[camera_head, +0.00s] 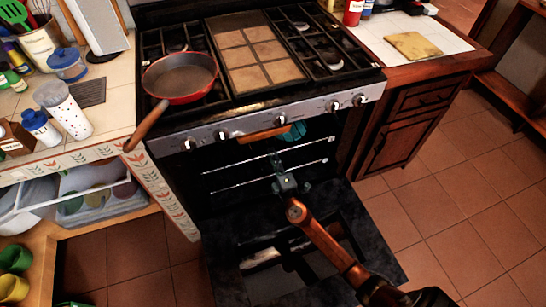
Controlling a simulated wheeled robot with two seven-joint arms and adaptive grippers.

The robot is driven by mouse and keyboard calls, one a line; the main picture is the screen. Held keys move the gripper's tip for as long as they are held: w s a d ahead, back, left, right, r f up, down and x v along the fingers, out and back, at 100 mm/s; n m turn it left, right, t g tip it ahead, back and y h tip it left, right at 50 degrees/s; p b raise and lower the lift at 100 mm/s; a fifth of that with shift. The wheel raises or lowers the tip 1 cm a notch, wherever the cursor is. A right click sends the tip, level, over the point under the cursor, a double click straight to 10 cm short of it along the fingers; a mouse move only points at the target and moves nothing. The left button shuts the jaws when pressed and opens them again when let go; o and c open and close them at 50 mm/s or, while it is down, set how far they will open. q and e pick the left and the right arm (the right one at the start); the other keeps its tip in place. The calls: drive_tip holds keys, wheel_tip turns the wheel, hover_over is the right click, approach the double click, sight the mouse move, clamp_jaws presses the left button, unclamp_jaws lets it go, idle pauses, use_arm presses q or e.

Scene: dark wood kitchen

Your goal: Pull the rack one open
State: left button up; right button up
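The oven (220,190) under the stove has its door (225,245) folded down. Two thin metal rack bars (235,162) cross the dark opening, one above the other. I cannot tell whether they belong to one rack or two, or which is rack one. My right arm comes in from the lower right over the door. My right gripper (284,172) is at the lower bar, near its middle. Its fingers are small and dark, so whether they grip the bar is unclear. My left gripper is not in view.
A red pan (180,76) sits on the stove's left, its handle over the front edge. A teal object (292,131) shows at the top of the oven opening. Cabinets (405,135) stand close on the right. Tiled floor (455,210) is clear at right.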

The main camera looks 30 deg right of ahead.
clamp_jaws()
drive_tip(key=shift+s, duration=0.1)
idle(0.5)
